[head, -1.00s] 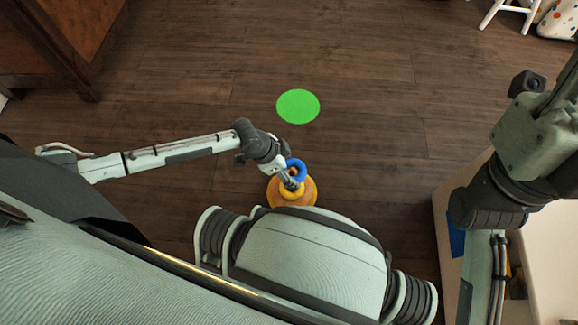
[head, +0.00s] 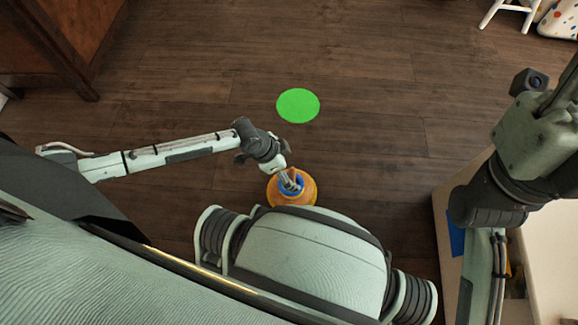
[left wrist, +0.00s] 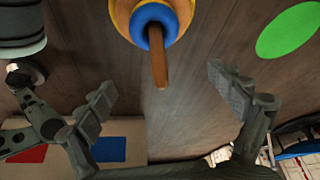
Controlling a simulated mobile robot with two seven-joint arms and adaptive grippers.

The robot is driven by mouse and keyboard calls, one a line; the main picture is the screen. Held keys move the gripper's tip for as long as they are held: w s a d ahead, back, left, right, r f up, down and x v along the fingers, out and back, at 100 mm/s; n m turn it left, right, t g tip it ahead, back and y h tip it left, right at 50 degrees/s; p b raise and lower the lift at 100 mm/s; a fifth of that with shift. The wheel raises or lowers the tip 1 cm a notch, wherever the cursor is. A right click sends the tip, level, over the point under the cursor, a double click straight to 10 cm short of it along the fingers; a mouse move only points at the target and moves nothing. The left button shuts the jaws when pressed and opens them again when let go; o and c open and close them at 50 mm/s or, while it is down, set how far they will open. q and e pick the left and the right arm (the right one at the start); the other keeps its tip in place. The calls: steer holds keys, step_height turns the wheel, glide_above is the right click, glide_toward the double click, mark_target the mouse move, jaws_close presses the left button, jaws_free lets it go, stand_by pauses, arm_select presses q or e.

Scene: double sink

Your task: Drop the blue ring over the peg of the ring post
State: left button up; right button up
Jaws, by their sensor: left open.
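The ring post (head: 277,194) stands upright on the floor just in front of my body, with an orange base and a brown peg (left wrist: 159,68). The blue ring (head: 283,185) sits around the peg, low on the post; in the left wrist view the blue ring (left wrist: 138,27) encircles the peg, against a yellow layer (left wrist: 184,12). My left gripper (head: 289,182) is over the post in the head view. In the left wrist view its open fingers (left wrist: 162,82) are spread either side of the peg's free end, with no ring between them. My right gripper is out of view.
A flat green disc (head: 298,106) lies on the wooden floor beyond the post. A pale surface with a blue patch (head: 456,240) is at the right. A wooden cabinet (head: 50,40) and a white stool (head: 507,12) stand at the back.

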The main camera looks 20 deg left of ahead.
arm_select(q)
steer(key=v, duration=1.2)
stand_by(0.7)
